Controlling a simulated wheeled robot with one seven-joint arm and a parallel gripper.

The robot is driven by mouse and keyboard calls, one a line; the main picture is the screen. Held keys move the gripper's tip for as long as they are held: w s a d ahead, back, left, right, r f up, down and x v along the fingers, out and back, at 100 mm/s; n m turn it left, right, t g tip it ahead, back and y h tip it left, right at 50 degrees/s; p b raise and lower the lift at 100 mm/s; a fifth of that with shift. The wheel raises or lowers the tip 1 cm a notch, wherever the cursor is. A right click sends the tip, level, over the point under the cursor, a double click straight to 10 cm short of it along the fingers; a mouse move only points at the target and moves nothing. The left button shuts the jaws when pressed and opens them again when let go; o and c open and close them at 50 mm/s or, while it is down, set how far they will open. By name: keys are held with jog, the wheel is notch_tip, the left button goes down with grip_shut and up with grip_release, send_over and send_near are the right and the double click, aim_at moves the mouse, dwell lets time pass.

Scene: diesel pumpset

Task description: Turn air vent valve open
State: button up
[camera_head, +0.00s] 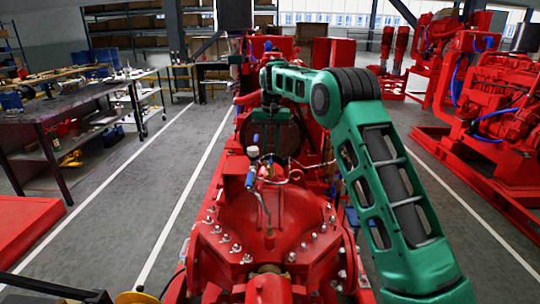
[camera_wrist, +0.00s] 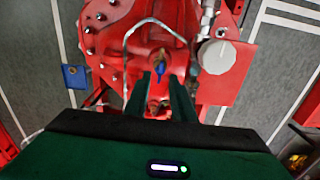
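A small valve with a blue handle (camera_wrist: 160,67) and a brassy part sits on the red pump casing in the wrist view; I take it as the air vent valve. My gripper (camera_wrist: 161,78) is open, with its two dark green fingers on either side of the blue handle. Whether the fingers touch it cannot be told. In the head view, small blue fittings (camera_head: 250,178) show on top of the red pump (camera_head: 240,215). My gripper (camera_head: 275,130) is above the pump behind them, its fingertips not clear there.
A round white cap (camera_wrist: 217,57) stands right of the fingers, and a blue square piece (camera_wrist: 75,76) lies to the left. A thin pipe curves over the casing. Bolts ring the pump flange. A workbench (camera_head: 70,110) stands left; other red machines (camera_head: 495,100) stand right.

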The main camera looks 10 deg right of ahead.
notch_tip(320, 180, up, 9)
jog(key=shift+f, duration=0.15)
jog(key=shift+w, duration=0.1)
jog(key=s+d+r+m, duration=0.1)
jog(key=s+d, duration=0.5)
jog(key=s, duration=0.3)
jog(key=s+d+r, duration=0.1)
jog(key=s+d, duration=0.4)
jog(key=s, duration=0.4)
jog(key=s+d+r+m, duration=0.1)
jog(key=s+d+r, duration=0.1)
jog(key=s+d, duration=0.55)
jog(key=s+f, duration=0.4)
jog(key=s, duration=0.7)
jog(key=s+f, duration=0.5)
jog(key=s, duration=0.6)
jog(key=s+f+m, duration=0.1)
jog(key=s+f, duration=0.4)
jog(key=s, duration=0.6)
jog(key=shift+s+a, duration=0.15)
jog(key=shift+a, duration=0.15)
